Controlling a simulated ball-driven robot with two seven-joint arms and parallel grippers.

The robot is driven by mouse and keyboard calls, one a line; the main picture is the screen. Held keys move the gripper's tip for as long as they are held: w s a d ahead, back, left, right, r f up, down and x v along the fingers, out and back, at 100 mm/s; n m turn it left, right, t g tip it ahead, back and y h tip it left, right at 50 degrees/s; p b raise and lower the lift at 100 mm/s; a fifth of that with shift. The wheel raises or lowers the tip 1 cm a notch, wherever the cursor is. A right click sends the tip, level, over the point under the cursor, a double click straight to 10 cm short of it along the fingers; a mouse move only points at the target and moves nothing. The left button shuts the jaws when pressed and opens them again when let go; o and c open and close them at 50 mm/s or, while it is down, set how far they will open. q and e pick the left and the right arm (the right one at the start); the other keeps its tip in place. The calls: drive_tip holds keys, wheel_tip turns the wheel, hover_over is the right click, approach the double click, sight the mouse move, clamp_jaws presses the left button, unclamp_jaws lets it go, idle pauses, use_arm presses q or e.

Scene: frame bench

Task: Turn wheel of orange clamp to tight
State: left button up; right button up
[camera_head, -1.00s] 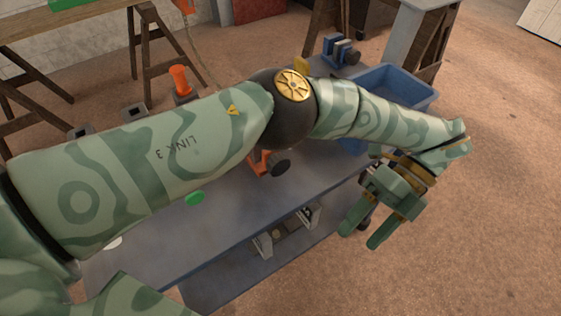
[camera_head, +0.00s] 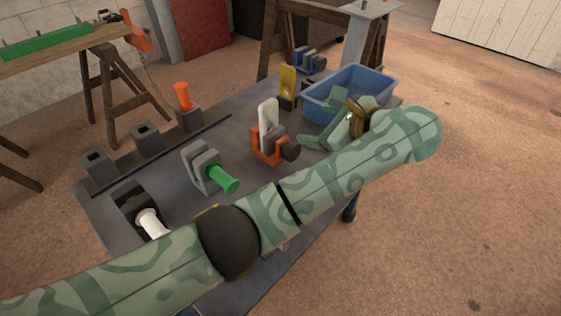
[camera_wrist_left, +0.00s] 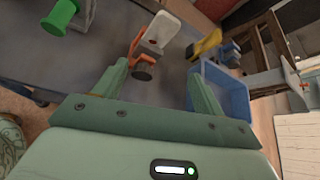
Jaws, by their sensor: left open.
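The orange clamp (camera_head: 262,150) stands on the grey bench with a white plate (camera_head: 268,114) upright in it. Its dark round wheel (camera_head: 291,151) faces right in the head view. My left gripper (camera_head: 318,117) is open and empty, just right of the clamp and apart from the wheel, partly over the blue bin. In the left wrist view the wheel (camera_wrist_left: 141,74) shows between the open fingers (camera_wrist_left: 158,68), closer to the left finger, with the white plate (camera_wrist_left: 160,33) beyond. My right gripper is not in view.
The blue bin (camera_head: 383,78) stands right of the clamp. A yellow piece (camera_head: 288,82) stands behind it. A grey clamp with a green handle (camera_head: 223,179) and a white handle (camera_head: 152,223) are to the left. My left arm crosses the bench's front.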

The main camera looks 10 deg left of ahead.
sight(295, 152)
use_arm(q)
wheel_tip(295, 152, down, 4)
drive_tip(key=s+d+m+g+h, duration=0.1)
drive_tip(key=s+d+g+h, duration=0.1)
drive_tip(key=h, duration=0.1)
drive_tip(key=b+x, duration=0.7)
drive_tip(key=x, duration=0.8)
drive_tip(key=shift+w+a+f, duration=0.15)
drive_tip(key=shift+w, duration=0.05)
drive_tip(key=shift+w+a+f, duration=0.15)
drive_tip(key=shift+w+a, duration=0.05)
drive_tip(key=shift+w, duration=0.05)
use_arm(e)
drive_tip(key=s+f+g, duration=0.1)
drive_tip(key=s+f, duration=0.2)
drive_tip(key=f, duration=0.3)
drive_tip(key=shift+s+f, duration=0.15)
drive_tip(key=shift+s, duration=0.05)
use_arm(q)
drive_tip(key=shift+y, duration=0.3)
drive_tip(key=c, duration=1)
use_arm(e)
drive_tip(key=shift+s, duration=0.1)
